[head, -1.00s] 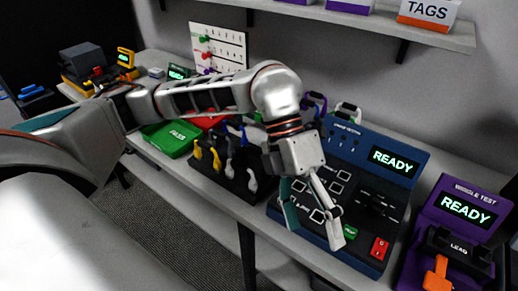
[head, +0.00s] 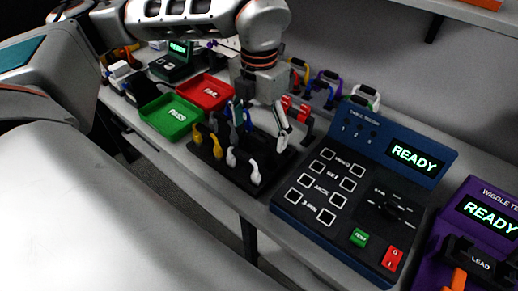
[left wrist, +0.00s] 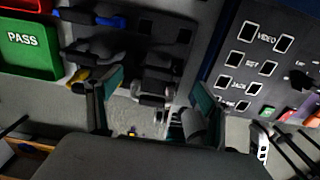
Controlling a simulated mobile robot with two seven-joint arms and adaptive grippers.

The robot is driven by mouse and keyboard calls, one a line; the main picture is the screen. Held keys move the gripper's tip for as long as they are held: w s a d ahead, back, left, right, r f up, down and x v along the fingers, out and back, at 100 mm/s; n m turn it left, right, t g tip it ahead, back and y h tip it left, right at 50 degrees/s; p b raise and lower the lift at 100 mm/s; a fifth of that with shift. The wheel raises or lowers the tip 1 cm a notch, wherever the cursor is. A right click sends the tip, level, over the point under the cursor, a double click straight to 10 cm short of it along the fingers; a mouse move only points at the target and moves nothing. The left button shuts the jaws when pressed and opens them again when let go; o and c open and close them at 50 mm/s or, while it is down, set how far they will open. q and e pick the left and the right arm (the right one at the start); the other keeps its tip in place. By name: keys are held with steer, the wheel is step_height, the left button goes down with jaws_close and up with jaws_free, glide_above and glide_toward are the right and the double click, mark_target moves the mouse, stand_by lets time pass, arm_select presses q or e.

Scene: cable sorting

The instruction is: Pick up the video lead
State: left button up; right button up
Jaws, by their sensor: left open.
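A black rack (head: 215,172) holds several leads with yellow (head: 216,147), white (head: 254,172) and blue ends. I cannot tell which one is the video lead. My left gripper (head: 260,135) is open and points down over the back right part of the rack. In the left wrist view, its two teal-padded fingers (left wrist: 155,100) stand apart. Dark grey connectors (left wrist: 155,85) show between or just beyond them, and I see no grip on them. The arm hides part of the rack's back in the head view. My right gripper is out of view.
The blue cable tester (head: 335,235), reading READY, stands just right of the rack. Green PASS (head: 170,135) and red FAIL (head: 225,78) trays lie to its left. A purple wiggle tester (head: 425,250) is at far right. Leads with coloured handles (head: 328,78) stand behind.

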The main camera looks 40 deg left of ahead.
mark_target(259, 137)
arm_select(q)
steer(key=shift+w+a+f, duration=0.1)
steer(key=shift+f, duration=0.85)
steer(key=shift+w+a+f, duration=0.1)
steer(key=shift+f, duration=0.8)
steer(key=c, duration=1.2)
steer(key=shift+r, duration=0.15)
steer(key=shift+c, duration=0.2)
step_height(259, 137, up, 23)
steer(key=p, duration=0.5)
